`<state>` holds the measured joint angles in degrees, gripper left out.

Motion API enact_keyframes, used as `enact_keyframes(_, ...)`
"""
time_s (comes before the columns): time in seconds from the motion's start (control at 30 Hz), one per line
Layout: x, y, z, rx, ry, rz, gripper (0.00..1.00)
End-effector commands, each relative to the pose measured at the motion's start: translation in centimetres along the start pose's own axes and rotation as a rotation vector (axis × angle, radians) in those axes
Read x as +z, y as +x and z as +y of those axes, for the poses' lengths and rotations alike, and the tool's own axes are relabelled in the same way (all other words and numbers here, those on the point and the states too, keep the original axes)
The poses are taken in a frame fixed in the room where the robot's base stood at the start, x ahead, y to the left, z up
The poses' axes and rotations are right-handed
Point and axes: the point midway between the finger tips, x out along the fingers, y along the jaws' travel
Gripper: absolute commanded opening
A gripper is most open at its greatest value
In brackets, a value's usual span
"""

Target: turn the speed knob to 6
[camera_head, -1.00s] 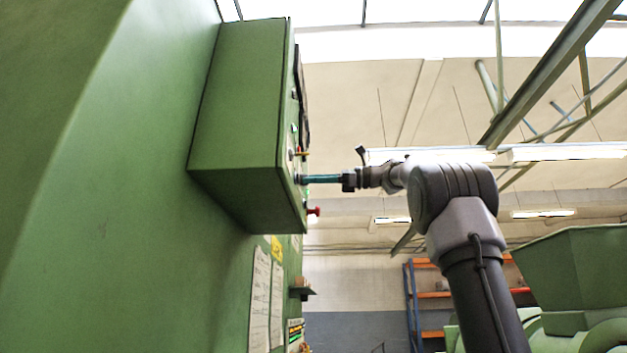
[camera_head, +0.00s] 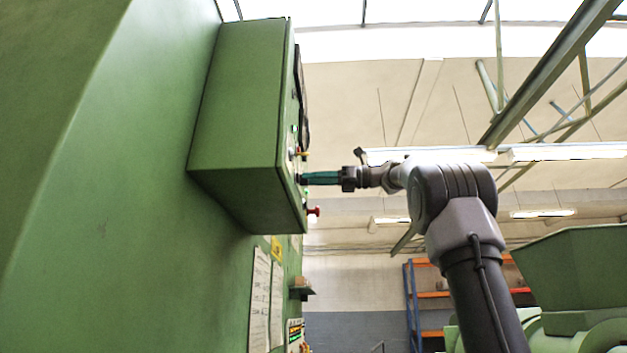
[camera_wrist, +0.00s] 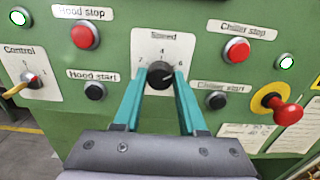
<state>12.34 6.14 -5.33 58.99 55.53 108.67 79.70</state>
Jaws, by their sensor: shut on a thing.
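The speed knob (camera_wrist: 160,75) is a round black knob on a white plate marked "Speed" (camera_wrist: 162,42), in the middle of the wrist view. A 4 stands above it, with further small numbers to its left and right. A light mark shows on its right side, but I cannot tell exactly which number it points at. My gripper (camera_wrist: 160,80) has its two teal fingers shut on the knob, one on each side. In the head view my gripper (camera_head: 303,178) reaches the front of the green control box (camera_head: 238,105) from the right, and the knob is hidden.
Around the knob are the hood stop button (camera_wrist: 85,35), hood start button (camera_wrist: 95,91), chiller stop button (camera_wrist: 237,50), chiller start button (camera_wrist: 216,101) and control switch (camera_wrist: 33,82). A red emergency button (camera_wrist: 288,116) sticks out at lower right. Open room lies right of the box.

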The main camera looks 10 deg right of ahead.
Motion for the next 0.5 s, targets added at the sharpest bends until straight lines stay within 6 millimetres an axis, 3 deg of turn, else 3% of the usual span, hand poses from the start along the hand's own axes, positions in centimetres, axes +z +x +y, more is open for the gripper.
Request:
enact_keyframes(0.4,-0.14,0.02,-0.09,0.000,0.008,0.003,0.00)
enact_keyframes(0.43,-0.14,0.02,-0.09,0.000,0.008,0.003,0.48)
enact_keyframes(0.5,-0.13,0.02,-0.08,0.000,0.008,0.002,0.71)
